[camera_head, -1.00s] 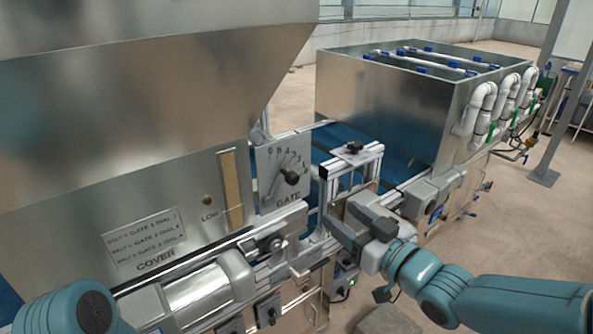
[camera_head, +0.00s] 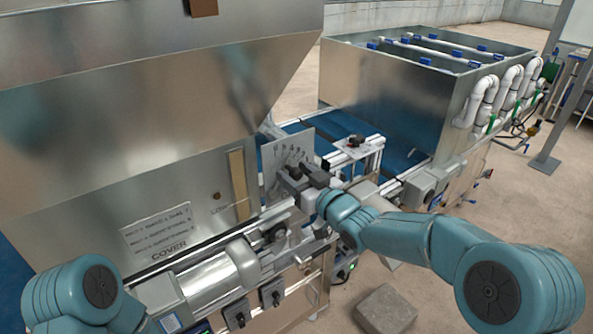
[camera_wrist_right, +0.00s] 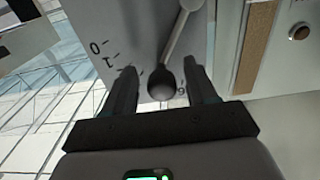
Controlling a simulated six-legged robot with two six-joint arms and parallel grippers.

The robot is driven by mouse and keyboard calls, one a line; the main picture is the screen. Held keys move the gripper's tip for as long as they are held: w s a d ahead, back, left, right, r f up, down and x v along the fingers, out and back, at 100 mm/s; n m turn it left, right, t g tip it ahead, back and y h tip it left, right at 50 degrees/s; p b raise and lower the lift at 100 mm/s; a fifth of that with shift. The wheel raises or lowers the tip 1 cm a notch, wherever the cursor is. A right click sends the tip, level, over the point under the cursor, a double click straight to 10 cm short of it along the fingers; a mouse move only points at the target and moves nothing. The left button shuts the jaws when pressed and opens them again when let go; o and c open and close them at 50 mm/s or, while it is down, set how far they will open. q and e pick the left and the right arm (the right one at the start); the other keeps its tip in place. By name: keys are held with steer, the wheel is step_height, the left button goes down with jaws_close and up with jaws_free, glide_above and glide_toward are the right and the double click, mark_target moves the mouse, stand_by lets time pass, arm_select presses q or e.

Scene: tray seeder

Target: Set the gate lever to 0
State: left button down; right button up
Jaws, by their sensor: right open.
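The gate dial plate (camera_head: 302,143) is a grey upright panel with numbers, beside the hopper's slanted side. My right gripper (camera_head: 292,180) is in front of it and hides most of the lever in the head view. In the right wrist view, the gate lever's black round knob (camera_wrist_right: 161,86) is at the end of a grey arm. My right gripper (camera_wrist_right: 161,72) is open, with one finger on each side of the knob. Marks 0 and 1 show left of the knob; the left finger hides nearby marks. My left gripper is out of view.
The metal hopper (camera_head: 120,110) and its COVER label plate (camera_head: 157,232) stand left of the dial. A small metal frame with a black knob (camera_head: 355,141) is just right of it. A large metal box (camera_head: 385,95) stands behind. A grey block (camera_head: 385,308) lies on the floor.

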steer(key=shift+s+r, duration=0.15)
steer(key=shift+s, duration=0.05)
steer(key=shift+w, duration=0.15)
steer(key=c, duration=0.6)
jaws_close()
steer(key=shift+w+d+f+m+b, duration=0.2)
steer(key=shift+f+m, duration=0.1)
steer(key=shift+m, duration=0.2)
steer(key=shift+w+d+f+m+b, duration=0.2)
steer(key=shift+f+m, duration=0.1)
steer(key=shift+m, duration=0.2)
steer(key=shift+w+d+f+m+b, duration=0.3)
steer(key=shift+f+m, duration=0.35)
steer(key=shift+m, duration=0.5)
steer(key=shift+w+d+f+m, duration=0.15)
steer(key=shift+d+f+m, duration=0.35)
steer(key=shift+m, duration=0.6)
steer(key=shift+w+d+f+m+b, duration=0.2)
steer(key=shift+f+m, duration=0.55)
steer(key=shift+m, duration=0.4)
